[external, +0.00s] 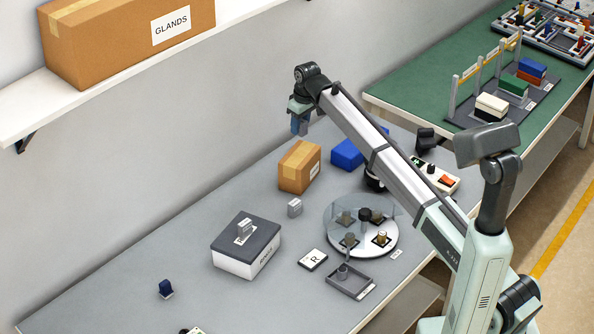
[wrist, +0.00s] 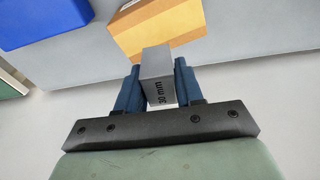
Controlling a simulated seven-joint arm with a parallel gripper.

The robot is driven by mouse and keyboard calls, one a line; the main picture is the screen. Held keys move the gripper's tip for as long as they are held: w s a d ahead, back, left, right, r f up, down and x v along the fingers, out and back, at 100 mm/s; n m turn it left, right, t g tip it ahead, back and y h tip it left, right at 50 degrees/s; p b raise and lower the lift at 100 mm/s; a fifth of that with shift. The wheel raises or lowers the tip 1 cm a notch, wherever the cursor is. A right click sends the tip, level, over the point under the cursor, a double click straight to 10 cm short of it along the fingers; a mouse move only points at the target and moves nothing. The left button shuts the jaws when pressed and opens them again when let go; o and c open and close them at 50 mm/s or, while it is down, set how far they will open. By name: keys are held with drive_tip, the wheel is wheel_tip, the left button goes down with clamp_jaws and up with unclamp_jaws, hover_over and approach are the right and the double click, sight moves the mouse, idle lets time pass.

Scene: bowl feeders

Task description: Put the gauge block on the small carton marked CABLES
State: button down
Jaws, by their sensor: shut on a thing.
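My gripper (external: 299,124) is raised at the back of the grey bench, with its blue fingers pointing down. In the wrist view my gripper (wrist: 157,72) is shut on a grey gauge block (wrist: 157,64) marked 30 mm, gripped between both fingers. In the external view the held block is not clearly distinguishable from the fingers. A small brown carton (external: 296,172) with yellow tape and a white label stands on the bench below my gripper; its label is too small to read. The carton (wrist: 150,30) also shows beyond the block in the wrist view, apart from it.
A blue box (external: 347,154) stands right of the carton. Another grey block (external: 295,208) stands in front, and one more (external: 244,229) stands on a dark-lidded box (external: 250,243). A round clear-covered turntable (external: 363,252) is right. A GLANDS carton (external: 120,45) sits on the shelf.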

sight(303, 122)
wheel_tip(303, 122, down, 8)
drive_tip(key=shift+f, duration=0.1)
idle(0.4)
drive_tip(key=shift+f, duration=0.15)
drive_tip(key=c, duration=0.7)
unclamp_jaws()
drive_tip(key=r, duration=0.4)
drive_tip(key=s+r, duration=0.1)
drive_tip(key=r, duration=0.3)
drive_tip(key=d+r, duration=0.1)
drive_tip(key=r, duration=0.3)
drive_tip(key=shift+s+d+r, duration=0.1)
drive_tip(key=shift+s, duration=0.05)
